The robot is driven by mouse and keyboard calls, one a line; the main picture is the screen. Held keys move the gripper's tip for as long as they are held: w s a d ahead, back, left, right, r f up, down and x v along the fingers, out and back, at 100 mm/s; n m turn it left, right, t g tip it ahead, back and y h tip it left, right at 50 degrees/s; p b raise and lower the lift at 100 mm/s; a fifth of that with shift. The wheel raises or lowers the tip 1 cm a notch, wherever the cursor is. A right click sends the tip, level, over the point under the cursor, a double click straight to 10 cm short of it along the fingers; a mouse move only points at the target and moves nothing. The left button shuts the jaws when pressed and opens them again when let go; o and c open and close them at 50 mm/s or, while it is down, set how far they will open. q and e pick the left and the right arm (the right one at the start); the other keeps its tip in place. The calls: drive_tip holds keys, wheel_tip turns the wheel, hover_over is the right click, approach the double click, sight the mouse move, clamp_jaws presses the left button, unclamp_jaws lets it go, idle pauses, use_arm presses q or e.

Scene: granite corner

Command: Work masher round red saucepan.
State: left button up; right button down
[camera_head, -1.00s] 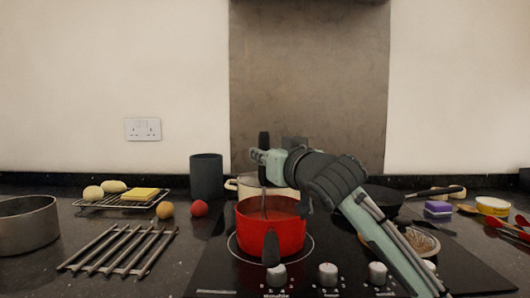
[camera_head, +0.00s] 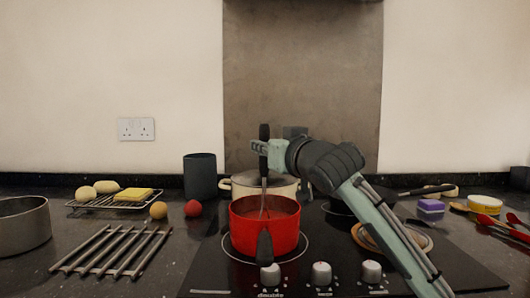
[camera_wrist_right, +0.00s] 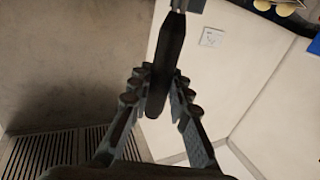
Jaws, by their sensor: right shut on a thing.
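The red saucepan (camera_head: 250,238) stands on the black hob, its dark handle (camera_head: 265,247) pointing towards me. The masher (camera_head: 264,133) stands nearly upright, its black handle on top and its thin metal shaft reaching down inside the pan. Its mashing head is hidden by the pan wall. My right gripper (camera_head: 260,148) is shut on the masher's handle above the pan. In the right wrist view the black handle (camera_wrist_right: 168,65) runs between the two fingers of the gripper (camera_wrist_right: 160,88). My left gripper is not in view.
A cream pot (camera_head: 240,186) stands close behind the saucepan, and a dark pan (camera_head: 340,208) is to its right, partly behind my arm. A metal trivet (camera_head: 110,252) lies left of the hob. A dark canister (camera_head: 200,177) stands at the back. Control knobs (camera_head: 321,273) line the hob's front.

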drive_tip(key=shift+r, duration=5.1)
drive_tip(key=shift+f, duration=0.1)
